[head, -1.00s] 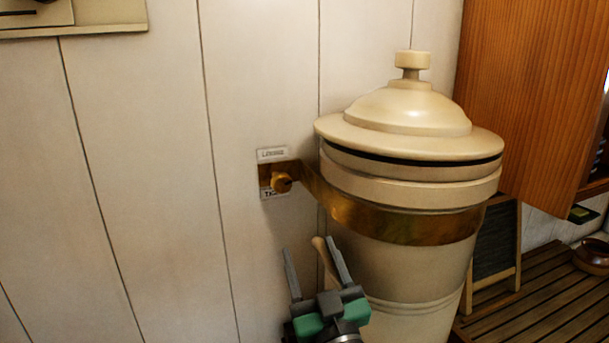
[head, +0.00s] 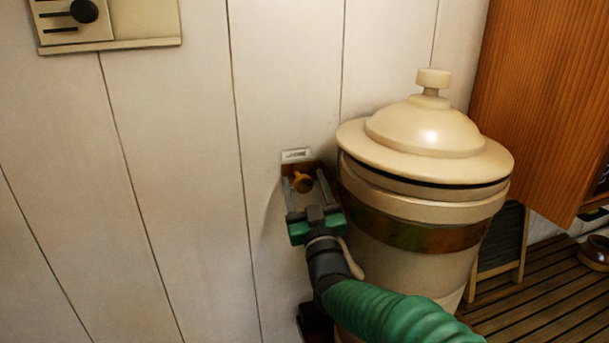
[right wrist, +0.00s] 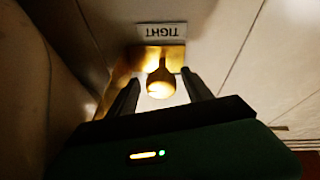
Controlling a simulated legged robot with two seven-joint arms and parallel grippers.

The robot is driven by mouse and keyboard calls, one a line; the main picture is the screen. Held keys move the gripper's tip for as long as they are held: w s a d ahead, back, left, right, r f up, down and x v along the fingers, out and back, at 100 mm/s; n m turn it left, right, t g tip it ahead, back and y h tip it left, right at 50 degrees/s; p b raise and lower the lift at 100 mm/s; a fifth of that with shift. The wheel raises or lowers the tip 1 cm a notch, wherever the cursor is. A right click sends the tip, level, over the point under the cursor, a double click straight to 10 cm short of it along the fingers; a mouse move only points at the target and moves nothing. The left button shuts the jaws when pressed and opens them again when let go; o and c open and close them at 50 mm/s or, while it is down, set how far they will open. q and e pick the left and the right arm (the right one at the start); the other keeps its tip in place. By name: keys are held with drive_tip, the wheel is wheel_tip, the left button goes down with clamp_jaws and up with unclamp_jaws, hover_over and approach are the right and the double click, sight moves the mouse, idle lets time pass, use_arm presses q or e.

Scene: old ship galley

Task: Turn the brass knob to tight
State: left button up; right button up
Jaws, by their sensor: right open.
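The brass knob (head: 303,183) sits on a brass strap plate on the white plank wall, left of a cream lidded canister (head: 425,190). My right gripper (head: 303,189) is open, its fingers on either side of the knob. In the right wrist view the knob (right wrist: 160,82) stands between the two fingers, with gaps beside it. A small white label (head: 296,155) above the plate is too small to read now. My left gripper is not in view.
The brass band (head: 410,233) wraps the canister close to the right of my gripper. A wooden cabinet panel (head: 535,100), a small dark board (head: 497,240) and a slatted counter (head: 530,280) are at right. A panel with a black knob (head: 84,11) hangs upper left.

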drive_tip(key=shift+a+r, duration=0.1)
drive_tip(key=shift+r, duration=0.05)
drive_tip(key=shift+a, duration=0.15)
drive_tip(key=shift+w, duration=0.1)
drive_tip(key=shift+c, duration=0.3)
drive_tip(key=shift+w+f, duration=0.25)
drive_tip(key=shift+f, duration=0.05)
drive_tip(key=c, duration=1)
clamp_jaws()
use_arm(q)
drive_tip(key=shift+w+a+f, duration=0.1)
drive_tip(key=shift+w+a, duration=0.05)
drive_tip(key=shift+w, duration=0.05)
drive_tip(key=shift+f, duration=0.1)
